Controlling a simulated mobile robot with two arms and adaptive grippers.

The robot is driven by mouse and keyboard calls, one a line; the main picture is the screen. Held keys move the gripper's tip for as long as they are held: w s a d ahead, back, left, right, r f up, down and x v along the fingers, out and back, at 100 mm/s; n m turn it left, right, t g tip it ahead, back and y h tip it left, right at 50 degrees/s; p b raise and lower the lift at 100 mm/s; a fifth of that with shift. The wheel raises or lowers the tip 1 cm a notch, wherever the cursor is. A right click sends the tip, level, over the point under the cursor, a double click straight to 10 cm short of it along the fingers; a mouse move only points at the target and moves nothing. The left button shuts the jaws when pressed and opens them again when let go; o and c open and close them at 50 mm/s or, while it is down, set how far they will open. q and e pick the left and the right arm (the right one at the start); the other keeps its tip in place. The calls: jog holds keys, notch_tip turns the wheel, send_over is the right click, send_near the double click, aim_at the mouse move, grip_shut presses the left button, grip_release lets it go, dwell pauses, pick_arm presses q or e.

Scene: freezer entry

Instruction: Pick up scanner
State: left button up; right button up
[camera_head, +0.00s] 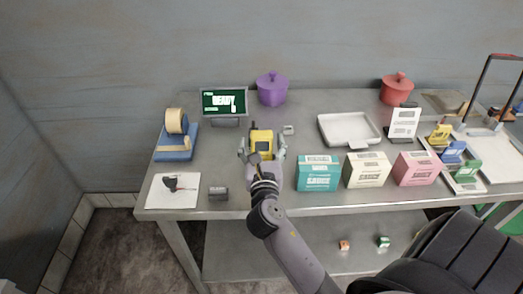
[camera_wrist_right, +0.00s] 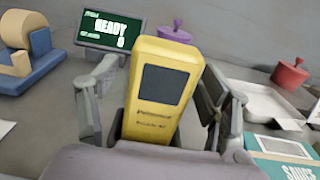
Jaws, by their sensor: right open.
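The scanner (camera_head: 261,138) is a yellow handheld device with a dark screen, on the grey metal table (camera_head: 222,160). It also shows upright between the fingers in the right wrist view (camera_wrist_right: 163,112). My right gripper (camera_head: 262,151) is open around it, one finger on each side. In the right wrist view gaps show between the fingers and the scanner's sides. The scanner's lower end is hidden by my gripper. My left gripper is not in view.
A READY display (camera_head: 224,102) and blue tape dispenser (camera_head: 176,143) stand left of the scanner. A purple pot (camera_head: 272,90) is behind it. A teal sauce box (camera_head: 318,174) stands close on the right, near a white tray (camera_head: 350,144).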

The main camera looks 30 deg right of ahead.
jog(key=shift+w+d, duration=0.15)
jog(key=shift+w, duration=0.05)
jog(key=shift+s, duration=0.1)
jog(key=shift+c, duration=0.6)
jog(key=c, duration=1.3)
